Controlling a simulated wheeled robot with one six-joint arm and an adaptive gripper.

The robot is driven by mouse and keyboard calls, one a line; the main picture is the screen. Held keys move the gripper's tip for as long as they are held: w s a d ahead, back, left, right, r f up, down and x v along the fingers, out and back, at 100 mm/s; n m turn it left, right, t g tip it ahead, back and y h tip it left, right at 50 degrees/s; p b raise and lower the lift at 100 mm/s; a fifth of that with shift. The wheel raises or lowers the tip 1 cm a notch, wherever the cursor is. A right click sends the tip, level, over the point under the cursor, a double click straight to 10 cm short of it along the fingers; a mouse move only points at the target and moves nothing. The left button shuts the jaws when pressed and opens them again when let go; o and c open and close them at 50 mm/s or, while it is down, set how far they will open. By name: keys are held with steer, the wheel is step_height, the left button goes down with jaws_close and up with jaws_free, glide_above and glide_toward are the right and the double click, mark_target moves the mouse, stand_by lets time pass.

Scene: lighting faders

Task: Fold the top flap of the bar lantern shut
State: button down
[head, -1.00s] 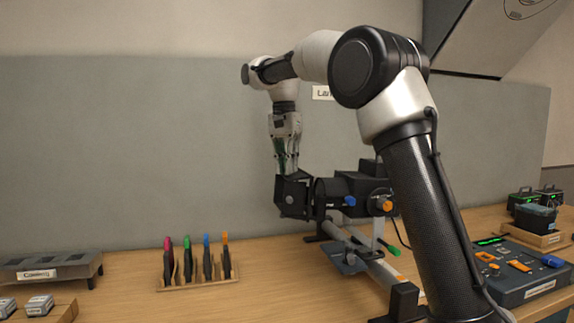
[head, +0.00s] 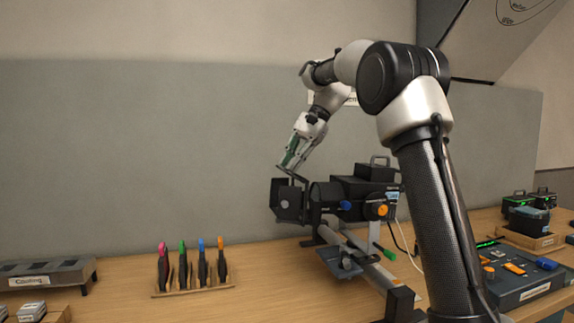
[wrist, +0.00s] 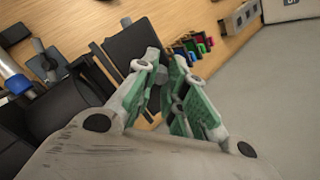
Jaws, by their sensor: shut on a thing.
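The bar lantern (head: 365,188) is a black lamp with an orange and a blue knob, clamped on a grey bar. Dark flaps (head: 287,203) stand out at its front, on the left. My gripper (head: 284,167) leans down and to the left, its fingertips at the upper edge of these flaps. The top flap (head: 296,176) shows there as a thin dark strip, seen nearly edge-on. In the wrist view my fingers (wrist: 164,62) are close together beside a dark panel (wrist: 126,46). They are shut on the top flap, though the contact itself is partly hidden.
A wooden rack (head: 195,287) with several coloured-top tools stands left of the lantern. A grey cooling rack (head: 46,274) is at the far left. The grey wall panel (head: 150,160) is behind.

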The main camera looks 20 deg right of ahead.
steer(key=shift+d+y, duration=0.5)
steer(key=shift+y, duration=0.6)
steer(key=shift+d+y, duration=0.55)
steer(key=shift+y, duration=0.55)
steer(key=shift+d+y, duration=0.5)
steer(key=shift+y, duration=0.6)
steer(key=c, duration=1.4)
jaws_free()
steer(key=v, duration=0.8)
steer(key=shift+w, duration=0.1)
